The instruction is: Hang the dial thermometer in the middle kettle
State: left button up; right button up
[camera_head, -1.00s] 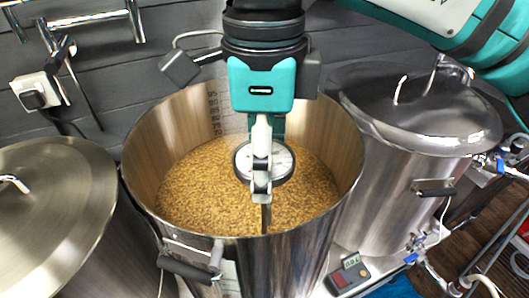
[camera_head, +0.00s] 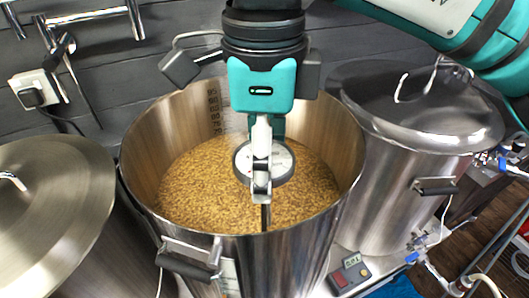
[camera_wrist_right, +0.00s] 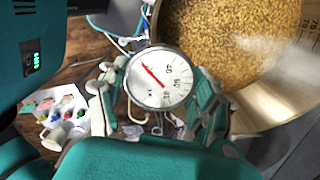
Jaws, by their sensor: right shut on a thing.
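The middle kettle (camera_head: 330,215) is an open steel pot filled with grain mash (camera_head: 200,195), with a volume scale on its inner wall. My right gripper (camera_head: 262,185) comes down from above over the kettle's mouth, shut on the dial thermometer (camera_head: 275,163). The thermometer's round dial is held at the fingertips, and its dark stem points down in front of the mash, near the front rim. Whether the stem touches the mash or rim cannot be told. In the right wrist view the white dial (camera_wrist_right: 160,77) with a red needle sits between the fingers. My left gripper is not in view.
A lidded kettle (camera_head: 50,205) stands at the left and another lidded kettle (camera_head: 400,180) at the right, both close to the middle one. A small controller box (camera_head: 350,275) lies in front. A wall rail (camera_head: 90,18) and plug (camera_head: 38,90) are behind.

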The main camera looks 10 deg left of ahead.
jog(key=shift+f+b, duration=1.6)
jog(key=shift+f, duration=0.55)
jog(key=shift+f+b, duration=1.1)
jog(key=shift+f, duration=0.15)
jog(key=shift+f, duration=0.15)
jog(key=o, duration=1.4)
jog(key=shift+o, duration=0.2)
